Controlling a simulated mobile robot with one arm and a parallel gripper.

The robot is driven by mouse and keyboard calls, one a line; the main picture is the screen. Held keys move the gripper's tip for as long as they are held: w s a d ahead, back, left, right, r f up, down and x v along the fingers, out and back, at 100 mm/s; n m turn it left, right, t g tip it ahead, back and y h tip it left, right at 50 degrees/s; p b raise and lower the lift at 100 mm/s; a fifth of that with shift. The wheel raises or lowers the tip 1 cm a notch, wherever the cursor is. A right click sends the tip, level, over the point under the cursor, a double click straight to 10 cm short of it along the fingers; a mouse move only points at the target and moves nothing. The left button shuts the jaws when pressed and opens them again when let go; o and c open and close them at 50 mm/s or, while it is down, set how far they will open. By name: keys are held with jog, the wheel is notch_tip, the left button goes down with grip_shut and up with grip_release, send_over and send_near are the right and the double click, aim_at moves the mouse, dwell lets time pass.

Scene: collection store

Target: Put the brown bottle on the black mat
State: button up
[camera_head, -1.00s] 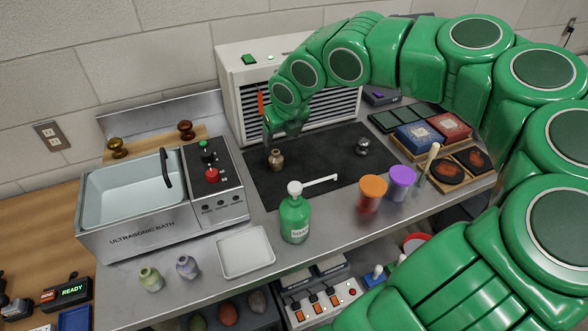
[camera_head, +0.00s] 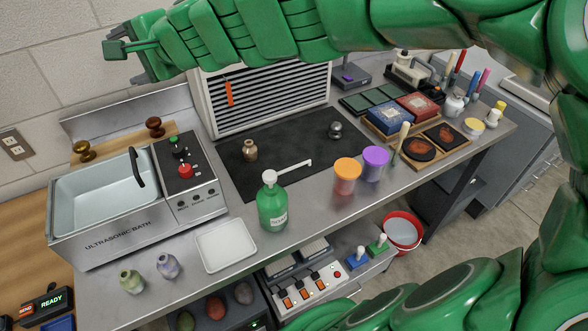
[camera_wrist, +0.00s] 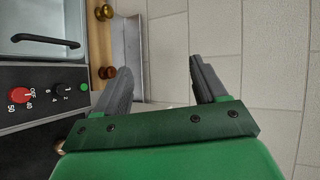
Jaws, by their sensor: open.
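The small brown bottle (camera_head: 250,150) stands upright on the black mat (camera_head: 290,150), near the mat's left part, in the head view. My gripper (camera_head: 125,62) is high at the upper left of the head view, up by the wall and well clear of the bottle. In the wrist view my gripper (camera_wrist: 160,88) has its two grey fingers wide apart with nothing between them.
An ultrasonic bath (camera_head: 110,210) stands left of the mat. A green soap bottle (camera_head: 272,208) and a white tray (camera_head: 226,246) are in front. Orange (camera_head: 346,178) and purple (camera_head: 375,164) jars stand to the right. A vented cabinet (camera_head: 270,95) stands behind the mat.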

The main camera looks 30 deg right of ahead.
jog(key=s+a+f+n+g+h, duration=0.1)
jog(key=s+a+f+n+g, duration=0.1)
jog(key=s+f+n+g, duration=0.85)
jog(key=s+d+f+n+g+h, duration=0.1)
jog(key=s+d+f+h, duration=0.2)
jog(key=s, duration=0.8)
jog(key=s+d+f+g+h, duration=0.1)
jog(key=s+d+f+h, duration=0.3)
jog(key=s+d, duration=0.7)
notch_tip(320, 180, down, 3)
jog(key=shift+d+r+n, duration=0.1)
jog(key=shift+d+n, duration=0.25)
jog(key=shift+d, duration=0.45)
